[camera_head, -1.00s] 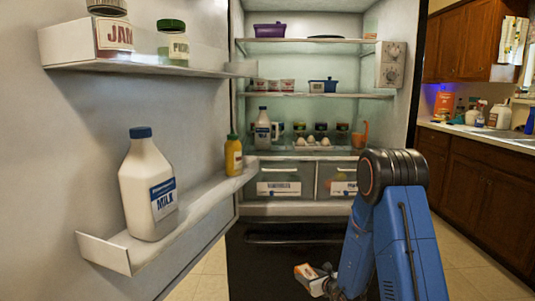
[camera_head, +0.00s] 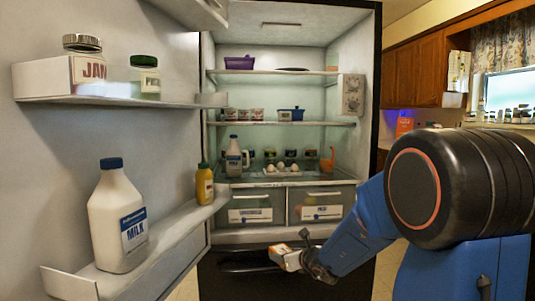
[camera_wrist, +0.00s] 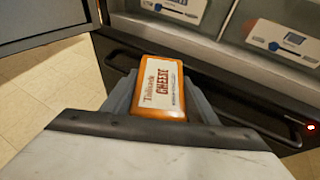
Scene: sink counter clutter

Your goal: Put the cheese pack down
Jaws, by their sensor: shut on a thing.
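The cheese pack is an orange block with a white label. In the wrist view the cheese pack (camera_wrist: 160,88) sits between the grey fingers of my gripper (camera_wrist: 158,100), and its printed label faces the camera. In the head view my gripper (camera_head: 303,256) is low, in front of the fridge's dark lower drawer front. The cheese pack (camera_head: 284,256) sticks out to its left, held in the air. My gripper is shut on the cheese pack.
The open fridge has an upper shelf (camera_head: 285,73), a middle shelf (camera_head: 285,123) and two clear drawers (camera_head: 250,206) above the dark handle (camera_head: 240,267). Eggs, jars and a jug stand above the drawers. The open door (camera_head: 130,150) at left carries milk (camera_head: 116,220) and mustard (camera_head: 204,185).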

